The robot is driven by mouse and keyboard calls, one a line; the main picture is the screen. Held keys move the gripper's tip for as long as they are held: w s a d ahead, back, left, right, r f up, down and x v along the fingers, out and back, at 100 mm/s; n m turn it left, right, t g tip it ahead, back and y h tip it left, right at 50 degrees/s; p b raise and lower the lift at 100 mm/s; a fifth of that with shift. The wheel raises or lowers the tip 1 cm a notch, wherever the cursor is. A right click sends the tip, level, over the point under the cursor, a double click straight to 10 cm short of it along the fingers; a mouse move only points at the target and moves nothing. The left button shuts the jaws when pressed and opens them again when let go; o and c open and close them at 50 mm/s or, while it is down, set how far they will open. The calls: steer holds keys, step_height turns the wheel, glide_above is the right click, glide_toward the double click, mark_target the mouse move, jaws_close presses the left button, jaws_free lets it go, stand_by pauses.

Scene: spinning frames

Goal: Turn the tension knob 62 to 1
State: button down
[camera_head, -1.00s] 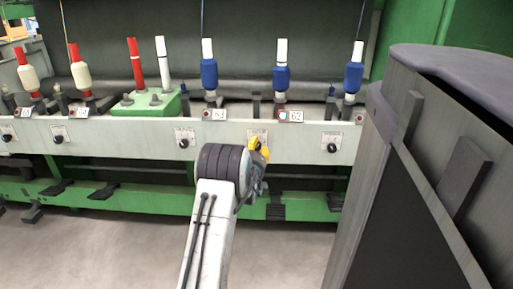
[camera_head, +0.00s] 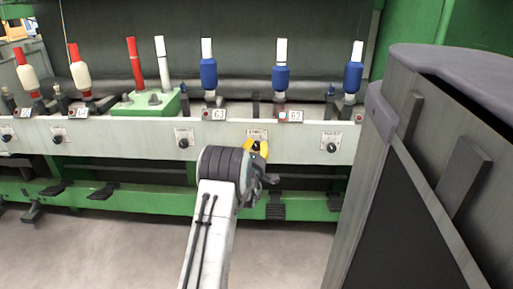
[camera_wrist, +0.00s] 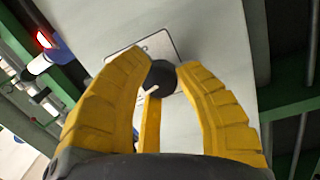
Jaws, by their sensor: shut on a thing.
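The tension knob (camera_wrist: 160,78) is black and round, on a dial plate (camera_wrist: 150,48) fixed to the pale rail. In the wrist view my gripper (camera_wrist: 158,72) has its yellow fingers on both sides of the knob, shut on it. A pale pointer shows at the knob's lower left; I cannot read the dial marks. In the head view my gripper (camera_head: 257,148) is at the dial below the label 62 (camera_head: 295,116), and its fingers mostly hide the knob. A small lamp (camera_head: 282,116) beside the label is lit red and white.
Similar knobs sit on the rail (camera_head: 225,140) to the left (camera_head: 184,143) and right (camera_head: 332,147). Blue bobbins (camera_head: 281,78) stand above the rail. A large grey cabinet (camera_head: 430,170) stands close on the right. Green beams and dark pedals (camera_head: 275,206) lie below.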

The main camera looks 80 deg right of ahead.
steer(key=shift+w+r, duration=0.1)
steer(key=shift+w, duration=0.15)
stand_by(0.3)
steer(key=c, duration=0.9)
jaws_free()
steer(key=shift+o, duration=0.2)
steer(key=shift+s, duration=0.1)
steer(key=shift+a+f, duration=0.2)
steer(key=shift+a, duration=0.6)
steer(key=a, duration=1)
steer(key=shift+a+f, duration=0.2)
steer(key=shift+f, duration=0.1)
